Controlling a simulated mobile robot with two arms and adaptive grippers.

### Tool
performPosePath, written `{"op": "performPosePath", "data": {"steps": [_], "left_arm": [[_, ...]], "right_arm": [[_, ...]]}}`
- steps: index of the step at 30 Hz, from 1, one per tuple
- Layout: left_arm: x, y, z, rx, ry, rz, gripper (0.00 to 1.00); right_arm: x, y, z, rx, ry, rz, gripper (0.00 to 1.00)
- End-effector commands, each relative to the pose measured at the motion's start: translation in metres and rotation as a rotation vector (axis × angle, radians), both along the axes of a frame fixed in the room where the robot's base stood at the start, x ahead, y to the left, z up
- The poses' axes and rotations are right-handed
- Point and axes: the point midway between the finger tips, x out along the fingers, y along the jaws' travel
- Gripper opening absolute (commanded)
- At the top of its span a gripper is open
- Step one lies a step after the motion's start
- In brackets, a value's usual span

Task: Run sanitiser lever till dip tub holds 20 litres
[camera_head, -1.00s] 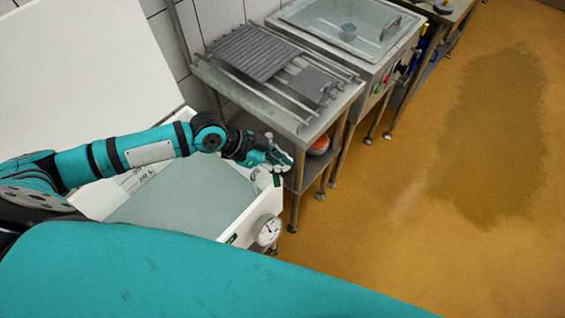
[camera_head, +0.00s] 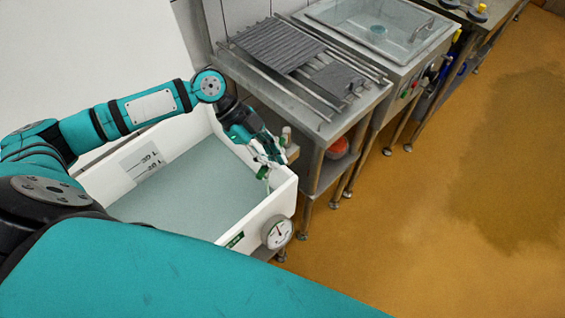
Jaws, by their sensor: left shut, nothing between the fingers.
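The white dip tub (camera_head: 283,201) is at lower centre-left with pale grey-green liquid (camera_head: 185,196) in it. A scale plate (camera_head: 145,159) on its inner wall has a mark that looks like 30 L and a lower one near the liquid; the exact level is too small to read. My left gripper (camera_head: 270,155) is shut and empty, pointing down at the tub's far right corner. A small green and white fitting (camera_head: 262,173), perhaps the sanitiser lever, is just below the fingertips; I cannot tell whether they touch. My right gripper is out of view.
A round dial gauge (camera_head: 277,232) is on the tub's near right side. A steel table (camera_head: 318,125) with grey racks (camera_head: 277,47) stands behind, beside a sink unit (camera_head: 415,65). The orange floor (camera_head: 450,215) at right is clear, with a dark wet-looking patch.

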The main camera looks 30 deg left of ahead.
Motion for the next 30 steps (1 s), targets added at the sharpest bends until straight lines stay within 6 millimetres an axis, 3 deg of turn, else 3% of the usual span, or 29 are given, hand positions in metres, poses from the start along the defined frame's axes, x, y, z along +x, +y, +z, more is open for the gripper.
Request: {"op": "performPosePath", "data": {"steps": [12,30], "left_arm": [[-0.001,0.016,-0.001,0.004,0.003,-0.02,0.0],[-0.002,0.011,0.002,0.003,0.001,-0.02,0.0]], "right_arm": [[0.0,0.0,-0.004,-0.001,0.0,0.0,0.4],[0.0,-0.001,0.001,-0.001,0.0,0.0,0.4]]}}
